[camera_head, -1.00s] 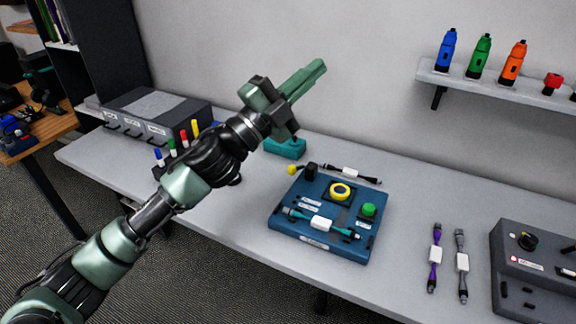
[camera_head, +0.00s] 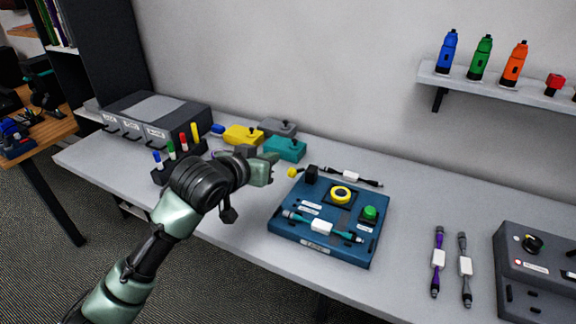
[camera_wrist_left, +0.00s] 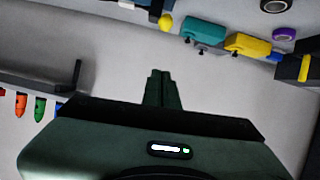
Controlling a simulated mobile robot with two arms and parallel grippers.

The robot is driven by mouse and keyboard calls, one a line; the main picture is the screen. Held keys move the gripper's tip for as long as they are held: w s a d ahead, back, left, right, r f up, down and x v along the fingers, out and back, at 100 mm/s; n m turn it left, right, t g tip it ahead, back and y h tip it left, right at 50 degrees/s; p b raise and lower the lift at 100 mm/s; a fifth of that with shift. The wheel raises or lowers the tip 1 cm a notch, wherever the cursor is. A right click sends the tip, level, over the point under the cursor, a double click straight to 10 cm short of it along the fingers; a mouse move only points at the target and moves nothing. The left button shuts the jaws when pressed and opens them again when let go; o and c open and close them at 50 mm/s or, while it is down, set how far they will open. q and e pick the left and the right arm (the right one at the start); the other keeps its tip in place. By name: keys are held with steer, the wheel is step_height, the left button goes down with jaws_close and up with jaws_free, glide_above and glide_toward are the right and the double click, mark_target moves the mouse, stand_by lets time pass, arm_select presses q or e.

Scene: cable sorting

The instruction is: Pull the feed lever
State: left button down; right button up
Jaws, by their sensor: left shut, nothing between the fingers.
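The feed lever, which I take to be the yellow ball knob (camera_head: 292,173) beside a black block, is at the back left corner of the blue panel (camera_head: 287,228). The knob also shows at the top of the left wrist view (camera_wrist_left: 166,21). My left gripper (camera_head: 268,168) is just left of the knob in the head view, with a small gap between them in the picture. Its fingers (camera_wrist_left: 162,78) are together and hold nothing. The knob is not covered. My right gripper is in neither view.
A teal box (camera_head: 286,149) and a yellow box (camera_head: 243,135) stand behind my gripper. A marker holder (camera_head: 163,174) is left.

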arm_select(q)
steer(key=p, duration=0.2)
glide_above(297, 171)
steer(key=s+a, duration=0.3)
step_height(297, 171, down, 4)
steer(key=shift+s+d+f, duration=0.1)
steer(key=shift+d+f, duration=0.05)
steer(key=shift+f, duration=0.8)
steer(key=shift+s+d+f, duration=0.1)
steer(key=shift+d+f, duration=0.05)
steer(key=shift+f, duration=0.8)
steer(key=shift+f, duration=0.1)
